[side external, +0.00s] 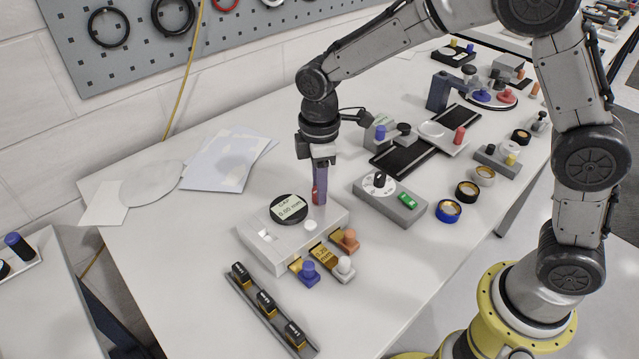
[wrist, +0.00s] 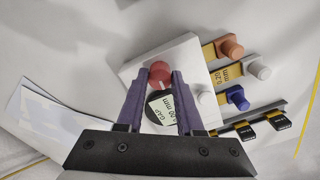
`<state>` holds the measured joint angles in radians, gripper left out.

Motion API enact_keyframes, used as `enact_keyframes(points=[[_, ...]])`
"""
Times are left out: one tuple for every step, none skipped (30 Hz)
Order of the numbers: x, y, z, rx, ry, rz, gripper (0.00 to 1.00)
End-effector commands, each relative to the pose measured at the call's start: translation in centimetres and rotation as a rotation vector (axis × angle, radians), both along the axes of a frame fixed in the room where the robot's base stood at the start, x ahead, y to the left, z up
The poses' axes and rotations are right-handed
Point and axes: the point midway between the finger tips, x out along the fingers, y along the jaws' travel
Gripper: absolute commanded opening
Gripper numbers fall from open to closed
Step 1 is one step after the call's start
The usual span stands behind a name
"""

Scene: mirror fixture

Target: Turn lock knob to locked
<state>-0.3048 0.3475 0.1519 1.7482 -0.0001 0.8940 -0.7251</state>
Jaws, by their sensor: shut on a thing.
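The white fixture box (side external: 262,252) stands on the table and also shows in the wrist view (wrist: 188,52). A red knob (wrist: 160,71), which looks like the lock knob, sits on its top. My gripper (side external: 320,199) points down over the box. Its two purple fingers are on either side of the red knob and shut on it; they partly hide the knob in the side view. Whether the knob reads locked cannot be told. A round black gap display (side external: 288,209) is beside the knob. A small white button (side external: 310,225) is on the box top.
Tabs with blue (side external: 309,272), white (side external: 345,266) and orange (side external: 349,239) knobs stick out of the box's front. A rail of black-topped blocks (side external: 266,301) lies in front. A grey dial box (side external: 402,208) stands to the right. The table's left side is mostly clear.

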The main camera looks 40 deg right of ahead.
Motion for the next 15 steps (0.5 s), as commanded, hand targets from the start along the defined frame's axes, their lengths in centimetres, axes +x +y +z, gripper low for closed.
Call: enact_keyframes(points=[[-0.04,0.00,0.01,0.000,0.001,-0.025,0.00],[-0.03,0.01,0.03,0.001,0.001,-0.043,0.00],[-0.03,0.02,0.05,0.000,0.000,-0.069,0.00],[-0.02,0.02,0.06,0.000,0.000,-0.092,0.00],[-0.03,0.02,0.06,0.000,0.000,-0.115,0.00],[-0.03,0.02,0.06,0.000,0.000,-0.149,0.00],[-0.03,0.02,0.06,0.001,-0.001,-0.174,0.00],[-0.03,0.02,0.07,0.001,-0.001,-0.201,0.00],[-0.04,0.01,0.05,0.000,0.000,-0.239,0.00],[-0.05,0.02,0.03,0.000,0.000,-0.267,0.00],[-0.03,0.02,0.04,0.000,0.000,-0.295,0.00],[-0.02,0.02,0.07,0.001,-0.001,-0.334,0.00],[-0.02,0.03,0.08,0.001,-0.001,-0.363,0.00],[-0.03,0.03,0.08,0.001,-0.001,-0.391,0.00],[-0.04,0.03,0.07,0.001,-0.001,-0.429,0.00]])
